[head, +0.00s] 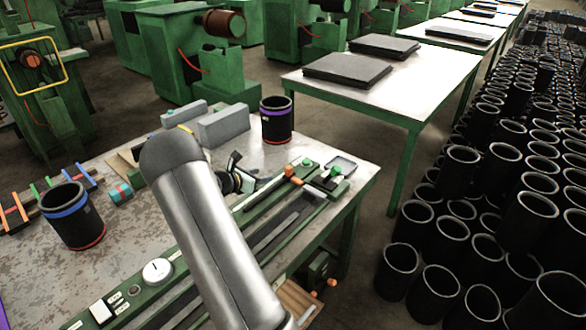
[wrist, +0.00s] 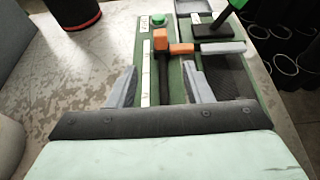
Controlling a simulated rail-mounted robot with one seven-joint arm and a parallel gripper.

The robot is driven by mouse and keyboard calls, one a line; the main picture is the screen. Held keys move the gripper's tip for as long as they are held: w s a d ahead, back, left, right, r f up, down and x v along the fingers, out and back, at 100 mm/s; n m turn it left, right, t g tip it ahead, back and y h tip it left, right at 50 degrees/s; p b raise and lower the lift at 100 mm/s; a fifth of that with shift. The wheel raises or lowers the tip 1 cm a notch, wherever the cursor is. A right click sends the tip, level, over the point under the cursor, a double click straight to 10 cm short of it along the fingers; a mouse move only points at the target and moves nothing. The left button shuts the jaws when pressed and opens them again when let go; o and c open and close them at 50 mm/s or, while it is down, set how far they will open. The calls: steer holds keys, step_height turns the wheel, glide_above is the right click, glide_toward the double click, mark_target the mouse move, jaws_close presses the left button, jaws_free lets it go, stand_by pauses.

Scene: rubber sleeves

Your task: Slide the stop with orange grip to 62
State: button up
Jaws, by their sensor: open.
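The stop with orange grip (wrist: 181,49) sits on the green rail fixture at the far side of my gripper in the wrist view. Its orange grip also shows in the head view (head: 292,174). A dark bar extends from it toward me, between my fingers. My gripper (wrist: 162,84) is open, its two grey fingers apart on either side of that bar, with no visible contact. A white scale strip (wrist: 147,72) runs along the left of the slot; its numbers are too small to read. In the head view my arm hides much of the fixture and most of my gripper.
A second stop with green grip (head: 333,173) stands right of the orange one. A green button (head: 307,161) and a small tray (head: 342,164) are at the far end. Black sleeves stand on the table (head: 277,119), (head: 72,215). Grey blocks (head: 223,125) lie behind my arm.

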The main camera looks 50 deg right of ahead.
mark_target(286, 169)
steer(key=p+x, duration=0.3)
steer(key=x, duration=1.3)
steer(key=shift+s+d+f+p, duration=0.1)
steer(key=shift+p, duration=0.25)
